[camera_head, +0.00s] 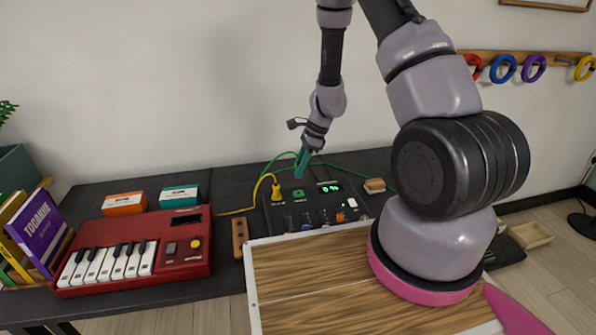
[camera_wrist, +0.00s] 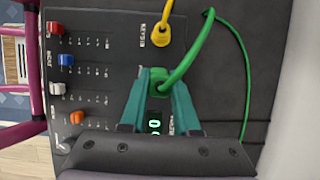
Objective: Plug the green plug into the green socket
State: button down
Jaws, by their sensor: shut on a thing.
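My gripper (camera_head: 300,172) has teal fingers that point down over the back of a black control panel (camera_head: 316,216). In the wrist view its fingers (camera_wrist: 161,98) are shut on the green plug (camera_wrist: 158,82), and a green cable (camera_wrist: 195,55) loops up and away from it. The green socket (camera_head: 298,193) shows on the panel just below the fingertips in the head view, with a small gap between. In the wrist view I cannot make out the socket apart from the plug.
A yellow plug (camera_head: 276,191) stands in the panel just left of the green socket. Coloured sliders (camera_wrist: 66,60) and a green-lit display (camera_head: 328,187) are on the panel. A red keyboard (camera_head: 134,262) lies left; a wooden-topped surface (camera_head: 320,282) is in front.

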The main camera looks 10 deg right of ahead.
aim_at(294, 194)
jog(key=shift+f, duration=0.1)
jog(key=shift+f, duration=2.8)
jog(key=shift+f, duration=0.6)
jog(key=c, duration=0.6)
grip_release()
jog(key=shift+o, duration=0.2)
jog(key=v, duration=1)
jog(key=shift+d+r, duration=0.2)
jog(key=shift+r, duration=0.15)
